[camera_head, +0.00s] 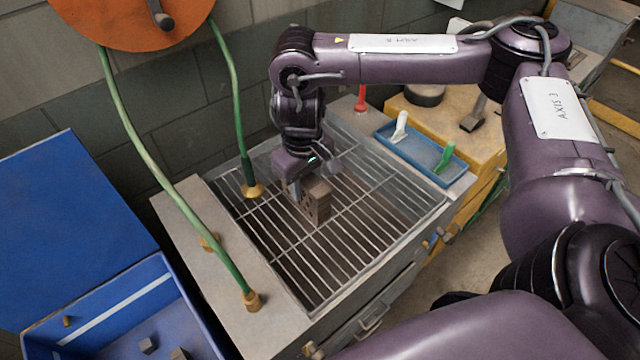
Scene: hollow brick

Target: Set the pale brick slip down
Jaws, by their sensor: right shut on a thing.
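My right gripper (297,184) hangs over the metal grate (372,226) and points down. It is shut on a small grey-brown brick (319,201), which looks brownish rather than pale and has small dark holes in the face turned to the camera. The brick is upright near the middle of the grate. I cannot tell whether its underside touches the bars. The fingertips are partly hidden by the gripper body and the brick. My left gripper is not in view.
A green hose (157,163) arcs across the grate's left side, ending in brass fittings. A blue tray (421,153) with a white-handled and a green-handled tool lies at the right. An open blue box (190,318) stands lower left. Bars around the brick are clear.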

